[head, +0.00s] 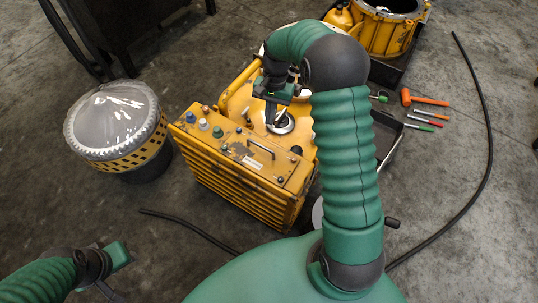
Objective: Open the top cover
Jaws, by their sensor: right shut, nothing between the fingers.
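A yellow machine (240,192) with ribbed sides stands on the floor in the middle of the head view. Its top panel carries colored knobs and a small handle (262,148). A round silver fitting (284,127) sits on the yellow top behind the panel. My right gripper (273,112) points down just above this fitting, shut and empty; I cannot tell whether it touches it. My arm hides part of the machine's far right side. I cannot tell which part is the top cover. My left gripper (112,274) is at the lower left, away from the machine, its finger opening unclear.
A drum with a clear wrapped top (112,118) stands left of the machine. Hand tools, including an orange hammer (425,100), lie at the right near a dark tray (389,141). A yellow ring housing (386,36) is at the back. A black cable (484,150) curves over the floor.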

